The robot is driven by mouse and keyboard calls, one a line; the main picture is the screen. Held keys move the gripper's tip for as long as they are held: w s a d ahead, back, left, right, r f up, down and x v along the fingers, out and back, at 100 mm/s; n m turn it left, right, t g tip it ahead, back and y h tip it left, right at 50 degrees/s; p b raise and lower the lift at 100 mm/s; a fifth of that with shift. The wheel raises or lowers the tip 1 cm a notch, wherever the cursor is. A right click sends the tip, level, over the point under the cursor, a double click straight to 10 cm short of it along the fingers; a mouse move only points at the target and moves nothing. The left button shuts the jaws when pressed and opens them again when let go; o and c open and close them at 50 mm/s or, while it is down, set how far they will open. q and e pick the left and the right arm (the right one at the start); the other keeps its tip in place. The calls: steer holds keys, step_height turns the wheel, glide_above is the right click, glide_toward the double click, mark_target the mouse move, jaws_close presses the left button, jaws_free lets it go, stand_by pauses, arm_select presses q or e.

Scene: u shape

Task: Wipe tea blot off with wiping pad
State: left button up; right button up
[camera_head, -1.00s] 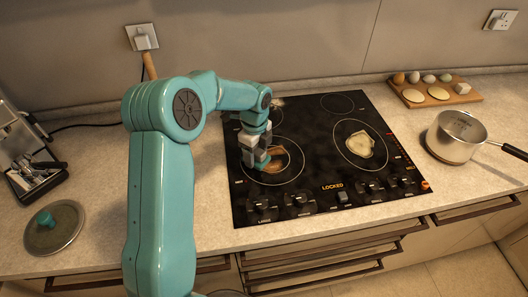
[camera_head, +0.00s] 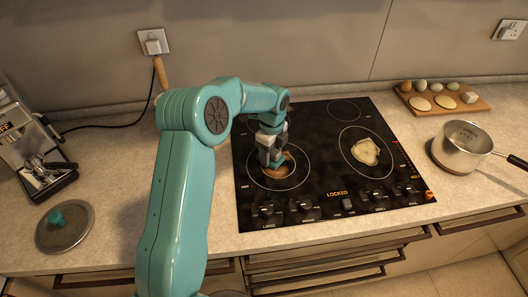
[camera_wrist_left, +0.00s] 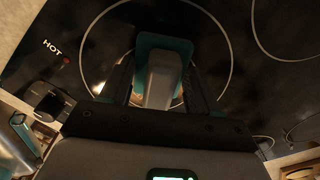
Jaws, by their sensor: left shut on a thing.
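The brown tea blot (camera_head: 283,169) is on the front left burner ring of the black cooktop (camera_head: 318,182), partly hidden by my gripper. My left gripper (camera_head: 271,156) is low over the blot, pointing down. In the left wrist view its fingers (camera_wrist_left: 160,92) are shut on the grey handle of the wiping pad (camera_wrist_left: 160,68), whose teal edge shows beyond the handle. The pad is inside the burner ring, at the blot; I cannot tell whether it touches the glass. A little brown shows beside it. My right gripper is not in view.
A pale, cream-coloured patch (camera_head: 366,151) lies on the right burner. A steel pan (camera_head: 462,146) stands right of the cooktop, below a wooden board (camera_head: 466,106) with eggs. A lid (camera_head: 64,226) and a coffee machine (camera_head: 32,155) are at the left.

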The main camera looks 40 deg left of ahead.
mark_target(295, 158)
arm_select(q)
steer(key=shift+w+d+p, duration=0.6)
steer(key=shift+w+d, duration=0.75)
steer(key=shift+w, duration=0.3)
steer(key=shift+w+d+f+p, duration=0.1)
steer(key=shift+w+d+p, duration=0.25)
steer(key=shift+w+d, duration=0.85)
steer(key=shift+w+a, duration=0.1)
steer(key=shift+w+r+p, duration=0.15)
steer(key=shift+r+p, duration=0.35)
steer(key=shift+r, duration=0.1)
step_height(295, 158, up, 4)
steer(key=shift+p, duration=1.25)
steer(key=shift+r, duration=0.4)
